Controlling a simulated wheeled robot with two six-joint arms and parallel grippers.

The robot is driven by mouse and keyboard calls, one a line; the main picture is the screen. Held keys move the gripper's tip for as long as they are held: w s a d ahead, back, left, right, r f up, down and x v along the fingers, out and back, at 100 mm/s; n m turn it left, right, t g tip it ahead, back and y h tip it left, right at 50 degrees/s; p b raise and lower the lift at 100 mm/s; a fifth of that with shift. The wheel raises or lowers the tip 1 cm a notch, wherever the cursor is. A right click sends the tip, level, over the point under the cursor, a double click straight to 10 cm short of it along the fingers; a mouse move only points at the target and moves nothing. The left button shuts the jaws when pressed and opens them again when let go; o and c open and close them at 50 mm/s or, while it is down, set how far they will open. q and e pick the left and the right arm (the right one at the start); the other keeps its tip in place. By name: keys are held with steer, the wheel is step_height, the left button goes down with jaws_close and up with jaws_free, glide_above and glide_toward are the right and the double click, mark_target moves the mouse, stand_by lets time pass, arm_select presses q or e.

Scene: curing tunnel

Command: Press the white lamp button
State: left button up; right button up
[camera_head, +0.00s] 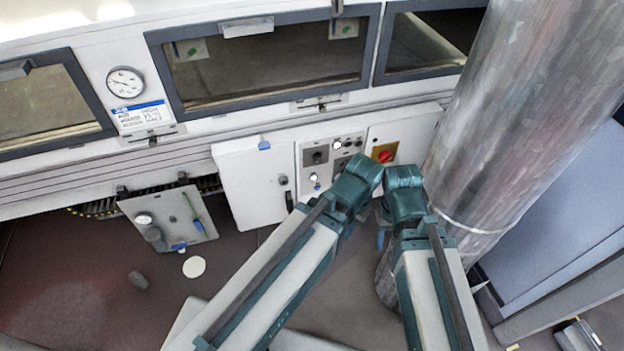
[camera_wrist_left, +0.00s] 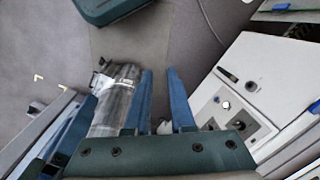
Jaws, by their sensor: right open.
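A grey control panel (camera_head: 326,168) is set low in the machine front. It has two white round parts, a bright one (camera_head: 337,145) at the top and another (camera_head: 314,177) at the lower left; I cannot tell which is the white lamp button. A white round part (camera_wrist_left: 226,105) also shows in the left wrist view, right of and apart from my left gripper (camera_wrist_left: 160,98), whose blue fingers stand apart. In the head view my left wrist hides the panel's lower right. My right gripper (camera_head: 382,239) is open, mostly hidden under its wrist, below the panel.
A red knob on a yellow plate (camera_head: 384,152) is right of the panel. A white cabinet (camera_head: 250,190) is on its left. A large metal pipe (camera_head: 520,110) rises close to my right arm. A gauge box (camera_head: 168,220) stands farther left.

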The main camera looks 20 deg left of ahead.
arm_select(q)
jaws_close()
stand_by(1.2)
